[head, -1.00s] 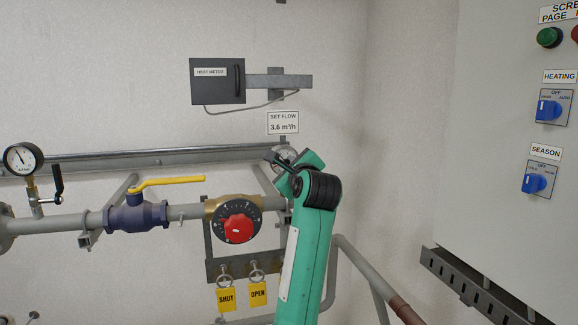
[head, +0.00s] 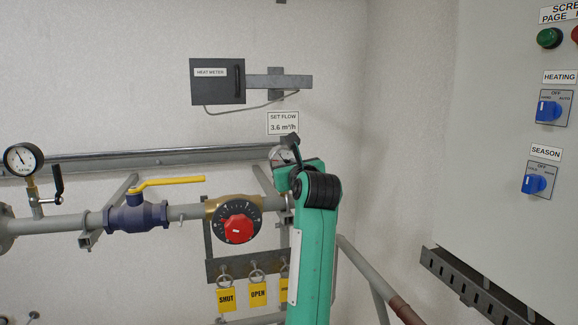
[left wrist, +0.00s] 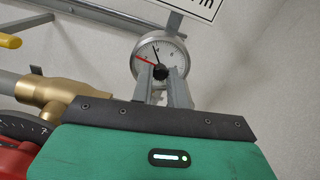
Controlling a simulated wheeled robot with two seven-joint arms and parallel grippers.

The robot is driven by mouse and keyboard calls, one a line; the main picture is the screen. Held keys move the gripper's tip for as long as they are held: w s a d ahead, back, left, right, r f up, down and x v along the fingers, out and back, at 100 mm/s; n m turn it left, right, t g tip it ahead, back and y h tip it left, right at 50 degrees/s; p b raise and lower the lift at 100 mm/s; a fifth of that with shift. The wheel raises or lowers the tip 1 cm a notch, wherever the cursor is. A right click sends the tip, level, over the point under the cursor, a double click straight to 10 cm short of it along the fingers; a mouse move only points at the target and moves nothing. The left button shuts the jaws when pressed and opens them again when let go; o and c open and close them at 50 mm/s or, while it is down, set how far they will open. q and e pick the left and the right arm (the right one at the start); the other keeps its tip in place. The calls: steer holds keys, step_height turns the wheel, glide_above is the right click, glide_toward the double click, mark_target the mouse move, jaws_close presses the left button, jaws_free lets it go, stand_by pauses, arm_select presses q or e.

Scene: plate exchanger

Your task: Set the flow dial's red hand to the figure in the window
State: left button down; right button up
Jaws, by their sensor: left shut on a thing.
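The flow dial (left wrist: 166,45) is a round gauge with a white face, a red hand (left wrist: 144,59) and a black hand (left wrist: 156,49). In the left wrist view the red hand points left and slightly up, and the black hand points nearly straight up. My left gripper (left wrist: 158,74) is shut on the small dark knob at the dial's centre. In the head view my left gripper (head: 291,143) hides most of the dial. The set flow sign (head: 283,123) above reads 3.6 m³/h. My right gripper is out of view.
A brass valve with a red knob (head: 237,229) sits left of my arm. A blue valve with a yellow lever (head: 166,182) and a pressure gauge (head: 23,159) are farther left. The heat meter (head: 217,81) hangs above. A cabinet (head: 500,215) stands at the right.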

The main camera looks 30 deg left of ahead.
arm_select(q)
steer(key=shift+m+p, duration=1.3)
steer(key=shift+m, duration=2.8)
steer(key=c, duration=1.4)
jaws_free()
steer(key=shift+o, duration=0.2)
